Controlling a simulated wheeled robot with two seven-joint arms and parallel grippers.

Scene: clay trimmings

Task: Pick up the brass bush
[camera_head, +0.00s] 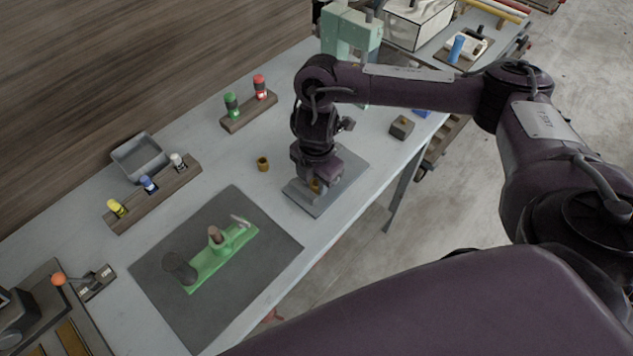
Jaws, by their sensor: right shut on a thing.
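My right gripper (318,184) points down over a grey plate (330,201) near the table's front edge. It is shut on a small brass-coloured piece, the brass bush (315,186), which shows between its fingers. The fingers hide much of the bush, and I cannot tell whether it touches the plate. A second brass-coloured ring (263,163) stands upright on the table to the left of the gripper, apart from it. My left gripper is not in view.
A dark mat (160,283) with a green fixture (213,263) lies front left. Wooden racks (157,200) with coloured bottles and a grey tray (142,157) stand behind. A small dark block (401,127) sits to the right. A green machine (350,32) stands at the back.

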